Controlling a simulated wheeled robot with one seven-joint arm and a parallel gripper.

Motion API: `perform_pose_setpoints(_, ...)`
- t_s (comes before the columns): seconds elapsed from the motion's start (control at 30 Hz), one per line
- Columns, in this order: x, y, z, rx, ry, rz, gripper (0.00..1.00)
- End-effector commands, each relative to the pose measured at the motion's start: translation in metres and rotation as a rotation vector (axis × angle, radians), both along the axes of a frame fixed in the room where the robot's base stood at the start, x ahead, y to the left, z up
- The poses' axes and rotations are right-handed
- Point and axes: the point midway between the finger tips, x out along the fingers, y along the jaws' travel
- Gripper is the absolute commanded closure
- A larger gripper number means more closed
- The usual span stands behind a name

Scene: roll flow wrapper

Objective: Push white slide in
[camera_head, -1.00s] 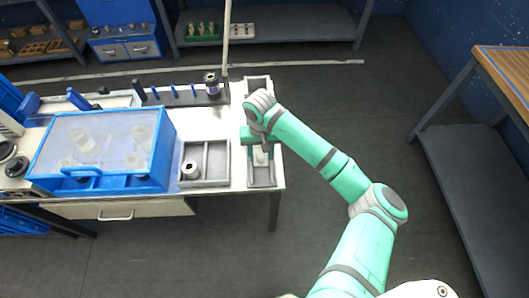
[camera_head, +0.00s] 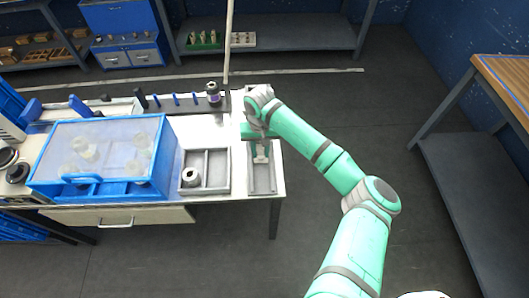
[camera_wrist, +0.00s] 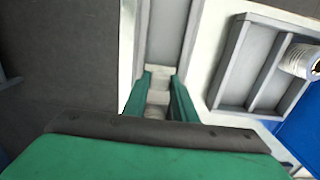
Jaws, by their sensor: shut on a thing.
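The white slide (camera_wrist: 158,76) is a small pale block in a long grey channel (camera_wrist: 168,30). In the wrist view it sits between the two green fingers of my gripper (camera_wrist: 160,82), which are shut on it. In the head view the slide (camera_head: 262,156) shows only partly below my gripper (camera_head: 260,145). The channel's near end (camera_head: 262,193) lies at the table's front right, with bare floor of the channel in front of the slide. My wrist and hand hide the middle of the channel.
A grey divided tray (camera_head: 207,188) with a round metal part (camera_head: 190,177) stands just left of the channel. A blue box with a clear lid (camera_head: 105,150) is further left. A dark rack (camera_head: 185,102) with a thin upright pole runs along the back. Open floor lies to the right.

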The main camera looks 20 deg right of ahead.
Motion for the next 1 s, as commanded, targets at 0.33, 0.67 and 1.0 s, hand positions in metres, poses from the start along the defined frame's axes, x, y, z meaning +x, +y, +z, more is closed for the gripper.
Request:
perform_pose_setpoints(0.33, 0.003, -0.004, 0.002, -0.005, -0.012, -0.005, 0.56)
perform_pose_setpoints(0.67, 0.003, -0.004, 0.021, -0.005, -0.013, -0.005, 0.56)
perform_pose_setpoints(1.0, 0.001, -0.003, 0.083, -0.006, -0.014, -0.004, 0.56)
